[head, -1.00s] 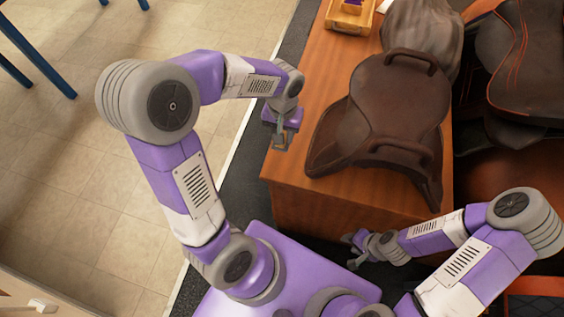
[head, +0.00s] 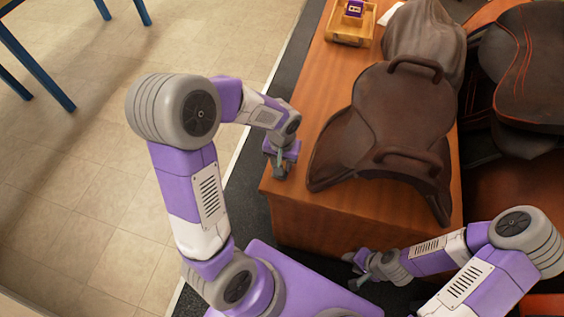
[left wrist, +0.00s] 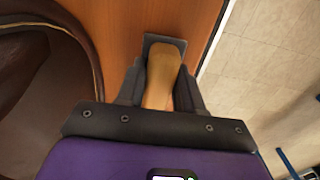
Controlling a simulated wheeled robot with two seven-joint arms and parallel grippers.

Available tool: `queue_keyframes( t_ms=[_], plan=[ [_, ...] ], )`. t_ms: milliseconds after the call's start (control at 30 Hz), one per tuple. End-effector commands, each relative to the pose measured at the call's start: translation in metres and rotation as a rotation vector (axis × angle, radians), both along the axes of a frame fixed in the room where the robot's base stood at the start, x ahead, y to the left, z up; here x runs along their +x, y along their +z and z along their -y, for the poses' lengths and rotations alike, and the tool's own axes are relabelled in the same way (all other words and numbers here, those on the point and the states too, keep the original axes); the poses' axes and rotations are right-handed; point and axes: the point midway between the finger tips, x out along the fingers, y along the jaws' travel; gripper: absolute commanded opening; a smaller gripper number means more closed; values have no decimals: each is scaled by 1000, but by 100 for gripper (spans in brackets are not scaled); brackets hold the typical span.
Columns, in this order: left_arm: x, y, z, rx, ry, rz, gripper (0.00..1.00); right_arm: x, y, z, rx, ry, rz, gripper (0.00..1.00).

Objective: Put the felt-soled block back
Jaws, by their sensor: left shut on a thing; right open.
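My left gripper (head: 278,163) is over the near left edge of the wooden table. In the left wrist view it is shut on a tan, round-topped wooden block (left wrist: 160,78). A dark grey piece shows at the block's far end; I cannot tell whether it is the felt sole. The block's underside is hidden, and in the head view the gripper mostly covers it. My right gripper (head: 360,270) is open and empty, low in front of the table. A wooden tray (head: 333,38) with a small purple item (head: 354,9) in it sits at the table's far left.
A brown saddle (head: 400,125) fills the middle of the table (head: 310,222), right of my left gripper. A grey covered form (head: 425,40) stands behind it. More dark saddles (head: 525,60) are at the right. A bare strip of table runs along the left edge.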

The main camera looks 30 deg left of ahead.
Motion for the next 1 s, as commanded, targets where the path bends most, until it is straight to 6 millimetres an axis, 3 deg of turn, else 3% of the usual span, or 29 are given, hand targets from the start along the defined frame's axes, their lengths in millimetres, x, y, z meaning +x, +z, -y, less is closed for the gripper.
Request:
queue_keyframes(
  t_ms=[167,200,367,700,1000],
  plan=[
    [0,-3,0,0,0,0,12,0,-3,0,0,0,0,43],
    [0,-4,0,0,0,0,38,0,-3,0,0,0,0,43],
    [0,-3,0,0,0,0,62,0,-2,0,0,0,0,43],
    [0,2,0,0,-1,0,62,0,2,0,0,0,0,43],
    [1,65,1,-1,0,5,62,0,26,0,0,0,0,43]
  ],
)
